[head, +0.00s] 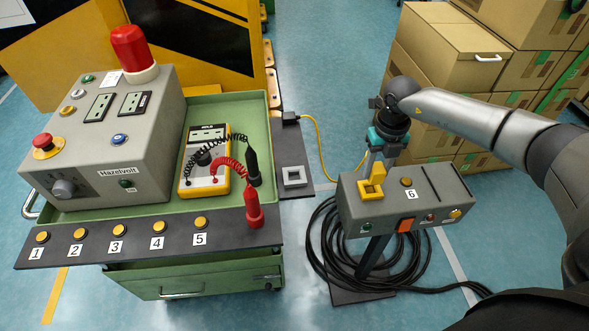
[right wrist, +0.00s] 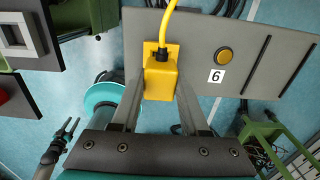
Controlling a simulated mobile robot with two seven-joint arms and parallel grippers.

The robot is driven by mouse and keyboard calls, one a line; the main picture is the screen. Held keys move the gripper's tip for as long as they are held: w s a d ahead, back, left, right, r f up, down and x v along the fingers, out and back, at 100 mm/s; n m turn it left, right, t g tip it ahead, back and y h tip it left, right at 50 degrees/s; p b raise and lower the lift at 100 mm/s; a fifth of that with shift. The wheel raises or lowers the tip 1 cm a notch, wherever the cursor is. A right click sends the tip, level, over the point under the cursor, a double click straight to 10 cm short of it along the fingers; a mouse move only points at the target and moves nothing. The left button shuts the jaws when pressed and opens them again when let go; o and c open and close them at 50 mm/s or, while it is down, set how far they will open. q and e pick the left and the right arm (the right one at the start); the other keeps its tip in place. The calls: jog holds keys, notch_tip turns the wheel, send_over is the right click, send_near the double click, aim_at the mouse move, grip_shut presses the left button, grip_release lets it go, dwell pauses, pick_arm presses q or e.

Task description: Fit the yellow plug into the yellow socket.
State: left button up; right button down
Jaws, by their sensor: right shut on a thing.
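The yellow plug (right wrist: 160,78) is between the two fingers of my right gripper (right wrist: 155,100), which is shut on it. A yellow cable runs from the plug toward the top of the right wrist view. The yellow socket (head: 370,193) is a square frame on top of the grey box marked 6. The plug also shows in the head view (head: 378,172), at the socket's far side and over it. In the right wrist view it covers most of the socket; only a yellow edge shows beside it. I cannot tell whether the plug is inside the socket or just above it. My left gripper is not in view.
The grey box (head: 435,205) stands on a post with black cable coiled around its base. A grey square frame (head: 294,176) sits on a dark side panel to the left. A green cart (head: 190,262) with a control box and meter stands left; cartons (head: 445,60) stand behind.

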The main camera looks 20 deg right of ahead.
aim_at(374, 179)
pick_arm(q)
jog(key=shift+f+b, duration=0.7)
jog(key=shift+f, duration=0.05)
pick_arm(e)
jog(key=shift+f, duration=1.1)
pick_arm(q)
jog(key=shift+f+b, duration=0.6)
pick_arm(e)
jog(key=shift+f, duration=0.85)
jog(key=shift+f, duration=0.15)
jog(key=shift+c, duration=1.6)
grip_release()
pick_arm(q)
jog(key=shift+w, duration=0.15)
pick_arm(e)
notch_tip(374, 179, up, 4)
jog(key=shift+r+p, duration=0.2)
jog(key=shift+p, duration=0.45)
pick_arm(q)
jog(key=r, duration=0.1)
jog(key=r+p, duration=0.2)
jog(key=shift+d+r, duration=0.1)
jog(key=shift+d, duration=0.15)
pick_arm(e)
notch_tip(374, 179, up, 11)
